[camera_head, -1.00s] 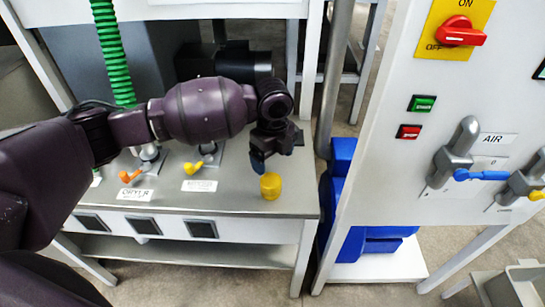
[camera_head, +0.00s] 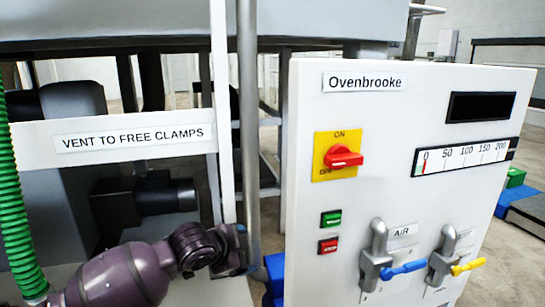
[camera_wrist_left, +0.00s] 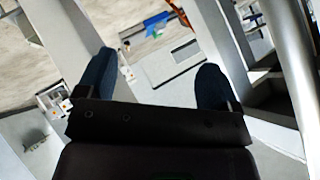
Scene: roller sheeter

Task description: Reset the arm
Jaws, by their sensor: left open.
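My left arm comes in low at the left of the head view, in dark purple. My left gripper (camera_head: 243,258) is near the metal post, left of the white control panel (camera_head: 310,200). In the left wrist view the two dark blue fingers of the gripper (camera_wrist_left: 156,72) stand wide apart with nothing between them. The panel's face carries a red switch (camera_head: 343,157) on a yellow plate, a green button (camera_head: 331,218), a red button (camera_head: 328,246), a blue-handled valve (camera_head: 402,270) and a yellow-handled valve (camera_head: 466,267). My right gripper is out of view.
A vertical metal post (camera_head: 250,120) stands between the arm and the panel. A green coiled hose (camera_head: 14,210) hangs at the far left. A beam carries a "VENT TO FREE CLAMPS" label (camera_head: 132,138). Blue blocks (camera_head: 274,272) sit low beside the panel.

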